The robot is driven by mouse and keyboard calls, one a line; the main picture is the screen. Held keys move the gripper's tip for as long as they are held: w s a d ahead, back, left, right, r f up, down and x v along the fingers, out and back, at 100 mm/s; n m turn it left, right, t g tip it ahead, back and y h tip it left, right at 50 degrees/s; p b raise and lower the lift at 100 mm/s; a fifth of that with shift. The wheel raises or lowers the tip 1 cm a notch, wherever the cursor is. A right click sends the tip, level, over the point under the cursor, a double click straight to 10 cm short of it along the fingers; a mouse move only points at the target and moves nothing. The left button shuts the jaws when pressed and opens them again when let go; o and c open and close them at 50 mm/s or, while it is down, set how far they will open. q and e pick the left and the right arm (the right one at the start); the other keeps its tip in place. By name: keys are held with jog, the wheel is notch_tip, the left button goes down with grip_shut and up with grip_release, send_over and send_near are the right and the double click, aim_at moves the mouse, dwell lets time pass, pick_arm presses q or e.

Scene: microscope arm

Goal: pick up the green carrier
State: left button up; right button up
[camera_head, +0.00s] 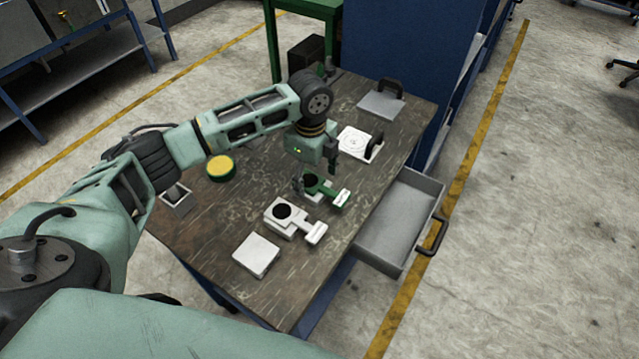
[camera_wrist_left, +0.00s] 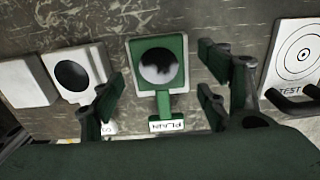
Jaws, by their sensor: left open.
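The green carrier (camera_head: 325,189) lies flat on the dark worktop, with a round hole and a short handle bearing a white label. In the left wrist view the green carrier (camera_wrist_left: 160,93) is centred, its label reading "PLAIN". My left gripper (camera_head: 316,174) is directly over it, pointing down. In the wrist view the left gripper (camera_wrist_left: 159,100) is open, its fingers on either side of the carrier's handle, with visible gaps. Nothing is held. I cannot tell the exact height of the fingertips above the table. My right gripper is not in view.
A white carrier (camera_head: 273,222) lies close beside the green one. A white block (camera_head: 257,255), a white target plate (camera_head: 352,140) with black handle, a grey plate (camera_head: 381,106), a yellow-topped round tin (camera_head: 221,167) and a grey box (camera_head: 177,199) share the worktop. A drawer (camera_head: 399,226) stands open.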

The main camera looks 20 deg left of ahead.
pick_arm(q)
jog(key=shift+f, duration=0.4)
jog(key=shift+c, duration=0.4)
jog(key=c, duration=1.2)
jog(key=shift+r, duration=0.15)
